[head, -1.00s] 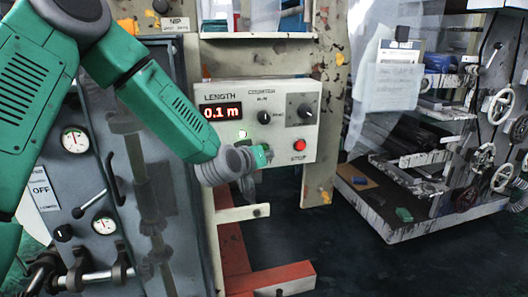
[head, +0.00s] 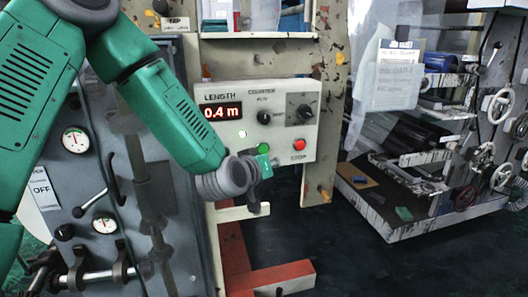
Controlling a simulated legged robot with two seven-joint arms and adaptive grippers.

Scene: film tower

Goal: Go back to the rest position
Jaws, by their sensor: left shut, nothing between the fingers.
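My left arm comes in from the upper left, green with grey joints. My left gripper (head: 258,174) is shut and empty, just below and in front of the length counter panel (head: 284,134). The panel's red display (head: 221,111) reads 0.4 m. A green button (head: 264,149) shows just above the gripper, and a red button (head: 298,145) is at the panel's lower right. Whether the gripper touches the panel cannot be told. My right gripper is not in view.
A grey machine cabinet with gauges (head: 75,139) stands at the left, close to my arm. A red floor beam (head: 270,278) lies below the panel. A white-framed rack with handwheels (head: 499,106) stands at the right. Dark floor (head: 350,255) between is clear.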

